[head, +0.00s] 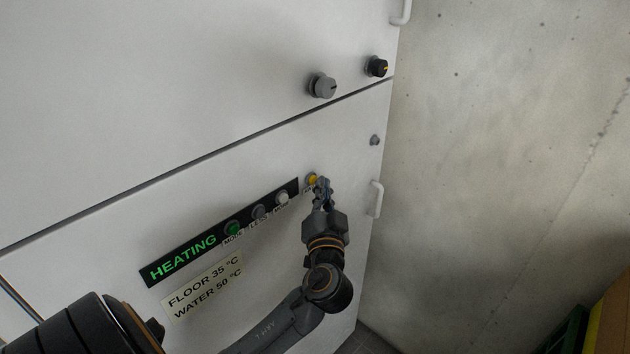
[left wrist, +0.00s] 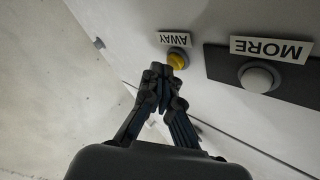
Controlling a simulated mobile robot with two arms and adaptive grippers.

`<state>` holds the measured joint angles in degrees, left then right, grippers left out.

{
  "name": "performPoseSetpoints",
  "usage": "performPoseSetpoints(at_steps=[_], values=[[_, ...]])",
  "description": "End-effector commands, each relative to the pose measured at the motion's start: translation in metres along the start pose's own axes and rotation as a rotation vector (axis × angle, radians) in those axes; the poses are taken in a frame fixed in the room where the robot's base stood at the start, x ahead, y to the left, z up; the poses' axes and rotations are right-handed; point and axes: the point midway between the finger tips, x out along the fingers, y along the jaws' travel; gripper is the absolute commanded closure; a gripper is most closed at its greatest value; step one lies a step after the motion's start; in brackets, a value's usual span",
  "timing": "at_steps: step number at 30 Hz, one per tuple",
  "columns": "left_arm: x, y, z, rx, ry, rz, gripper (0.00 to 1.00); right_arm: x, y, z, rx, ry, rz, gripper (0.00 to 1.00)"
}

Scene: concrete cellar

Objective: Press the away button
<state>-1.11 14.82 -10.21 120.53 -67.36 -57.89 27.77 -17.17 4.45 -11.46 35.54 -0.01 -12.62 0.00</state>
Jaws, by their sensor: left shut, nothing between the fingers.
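The away button is a round yellow button (head: 311,179) on the white cabinet front (head: 250,130), just right of the black heating panel. In the left wrist view the yellow button (left wrist: 177,60) has the label AWAY (left wrist: 174,39) beside it, upside down. My left gripper (head: 323,183) is shut and empty, its fingertips right at the button and partly covering it in the head view. In the left wrist view the shut fingertips (left wrist: 162,72) are just short of the button in the picture; I cannot tell whether they touch. My right gripper is not in view.
The black heating panel (head: 170,268) has a green, a grey and a white button (head: 282,197); the white one is labelled MORE in the left wrist view. Two knobs (head: 322,85) sit above. A handle (head: 376,198) and a concrete wall (head: 500,120) are to the right.

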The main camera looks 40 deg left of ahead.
Motion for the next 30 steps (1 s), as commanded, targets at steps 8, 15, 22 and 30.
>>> performPoseSetpoints(at_steps=[8,15,22,30], values=[[0.0025,-0.002,0.002,0.001,0.0,-0.001,1.0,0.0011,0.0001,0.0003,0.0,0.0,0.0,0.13],[0.0047,-0.0037,0.0034,0.001,0.001,-0.001,1.0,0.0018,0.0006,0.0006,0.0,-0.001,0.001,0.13],[0.0052,-0.004,0.0037,0.001,0.0,-0.001,1.0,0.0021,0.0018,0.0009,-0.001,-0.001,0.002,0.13],[-0.0026,0.0029,-0.0003,-0.002,-0.001,0.0,1.0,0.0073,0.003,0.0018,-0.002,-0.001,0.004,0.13]])
